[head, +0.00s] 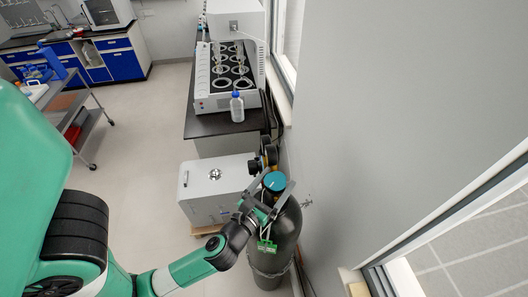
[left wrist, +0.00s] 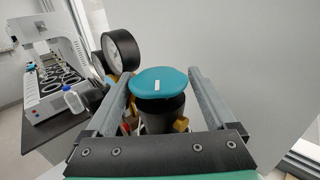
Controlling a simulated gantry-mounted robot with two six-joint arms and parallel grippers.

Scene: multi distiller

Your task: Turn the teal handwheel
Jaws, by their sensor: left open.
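The teal handwheel (head: 274,181) sits on top of a dark gas cylinder (head: 285,232) beside the wall. In the left wrist view the handwheel (left wrist: 160,82) is a teal disc with a small white mark on its top. My left gripper (head: 271,188) is open, with one finger on each side of the handwheel. In the left wrist view the left gripper's fingers (left wrist: 160,92) stand apart, with a visible gap at the right finger; whether the left finger touches the wheel I cannot tell. My right gripper does not show.
A round pressure gauge (left wrist: 121,51) and regulator stand close behind and left of the handwheel. A white box (head: 208,190) stands left of the cylinder. A bench with a multi-position distiller (head: 225,102) and a bottle (head: 237,107) lies beyond. The wall is close on the right.

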